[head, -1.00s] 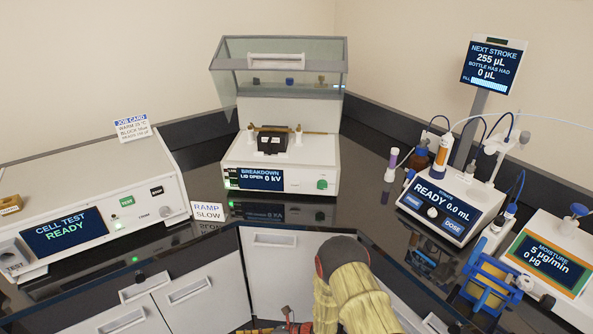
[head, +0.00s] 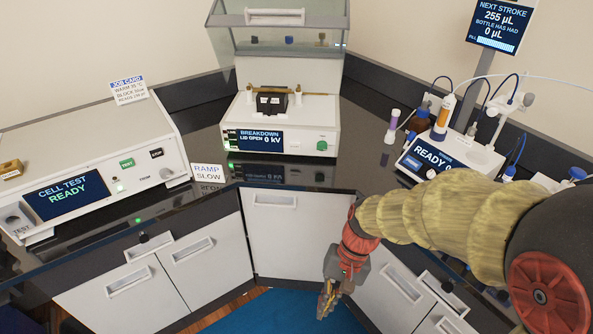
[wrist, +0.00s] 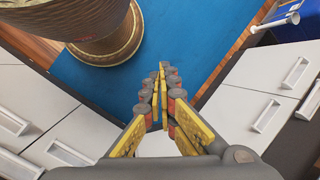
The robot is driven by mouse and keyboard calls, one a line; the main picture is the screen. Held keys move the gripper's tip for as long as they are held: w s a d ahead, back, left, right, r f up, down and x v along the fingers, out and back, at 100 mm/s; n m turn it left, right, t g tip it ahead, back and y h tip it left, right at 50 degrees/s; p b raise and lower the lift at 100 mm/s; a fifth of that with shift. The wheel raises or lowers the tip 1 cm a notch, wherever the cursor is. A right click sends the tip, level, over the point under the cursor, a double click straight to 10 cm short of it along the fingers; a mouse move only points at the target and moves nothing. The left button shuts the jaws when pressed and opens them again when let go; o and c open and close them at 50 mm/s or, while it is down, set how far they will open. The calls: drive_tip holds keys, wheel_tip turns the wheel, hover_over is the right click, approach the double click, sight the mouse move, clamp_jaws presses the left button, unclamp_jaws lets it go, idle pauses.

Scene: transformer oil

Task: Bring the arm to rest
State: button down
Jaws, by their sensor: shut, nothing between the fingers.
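My gripper (head: 327,303) hangs low in front of the cabinet doors, below the worktop edge, in the head view. Its fingers point down. In the wrist view my gripper (wrist: 161,72) has its yellow-padded fingertips together with nothing between them. My arm, in a yellowish sleeve, comes in from the right side of the head view and hides part of the right-hand worktop.
White cabinet doors (head: 285,232) stand behind my gripper. A blue mat (head: 262,313) lies on the floor below. The breakdown tester (head: 283,130) has its lid open. The titrator (head: 432,155) is at right, and the cell test unit (head: 80,160) at left.

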drive_tip(key=s+d+r+n+t+h, duration=0.1)
drive_tip(key=d+r+t, duration=0.3)
drive_tip(key=r, duration=0.5)
drive_tip(key=s+d+r+n+t+h, duration=0.1)
drive_tip(key=s+d+r+t+h, duration=0.1)
drive_tip(key=d+r, duration=0.6)
wheel_tip(320, 180, up, 2)
drive_tip(key=s+t, duration=0.1)
drive_tip(key=t, duration=0.1)
drive_tip(key=shift+s+t, duration=0.3)
drive_tip(key=shift+s, duration=0.1)
drive_tip(key=c, duration=2.6)
unclamp_jaws()
drive_tip(key=shift+r, duration=0.1)
